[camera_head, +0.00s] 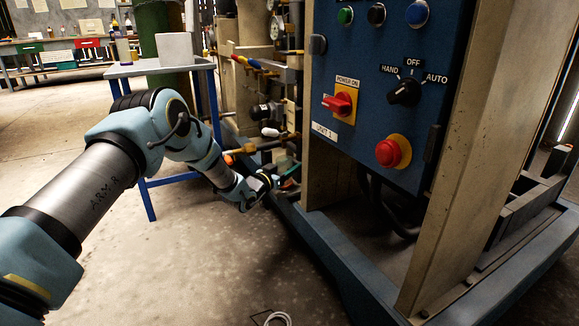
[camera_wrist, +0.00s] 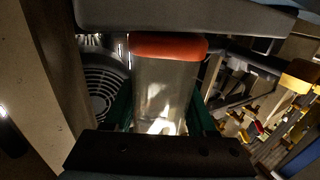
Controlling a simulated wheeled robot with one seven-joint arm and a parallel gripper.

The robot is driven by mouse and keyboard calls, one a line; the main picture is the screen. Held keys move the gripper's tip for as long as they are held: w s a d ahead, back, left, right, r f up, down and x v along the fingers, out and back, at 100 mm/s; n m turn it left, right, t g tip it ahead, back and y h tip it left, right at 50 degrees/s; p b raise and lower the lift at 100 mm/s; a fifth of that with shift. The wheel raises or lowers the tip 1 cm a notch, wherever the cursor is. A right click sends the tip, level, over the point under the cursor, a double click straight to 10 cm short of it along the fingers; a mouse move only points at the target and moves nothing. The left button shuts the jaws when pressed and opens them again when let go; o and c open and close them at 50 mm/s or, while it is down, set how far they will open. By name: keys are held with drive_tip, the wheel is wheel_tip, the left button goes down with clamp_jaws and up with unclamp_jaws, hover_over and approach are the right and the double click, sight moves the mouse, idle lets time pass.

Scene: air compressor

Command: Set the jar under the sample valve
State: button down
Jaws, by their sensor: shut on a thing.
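My gripper (camera_head: 284,181) reaches low beside the compressor's blue base frame, left of the control panel. In the wrist view its two green fingers (camera_wrist: 162,112) are shut on a clear jar (camera_wrist: 163,85) with an orange band (camera_wrist: 168,46) at one end. The jar lies between the fingers and a grey beam crosses the picture just beyond its orange end. In the head view the jar is too small and covered to make out clearly. Pipes with yellow valve parts (camera_wrist: 302,75) show at the right of the wrist view. I cannot tell which is the sample valve.
The blue control panel (camera_head: 374,85) and tan posts stand right of my gripper. A blue-legged table (camera_head: 150,68) with a pale box (camera_head: 175,49) stands behind my arm. A fan grille (camera_wrist: 101,92) shows left of the jar. The concrete floor in front is mostly clear.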

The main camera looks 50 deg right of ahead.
drive_tip(key=shift+f, duration=0.35)
drive_tip(key=shift+c, duration=0.7)
unclamp_jaws()
drive_tip(key=s+a+p, duration=0.1)
drive_tip(key=a+p, duration=0.3)
drive_tip(key=a, duration=0.6)
drive_tip(key=shift+a, duration=0.4)
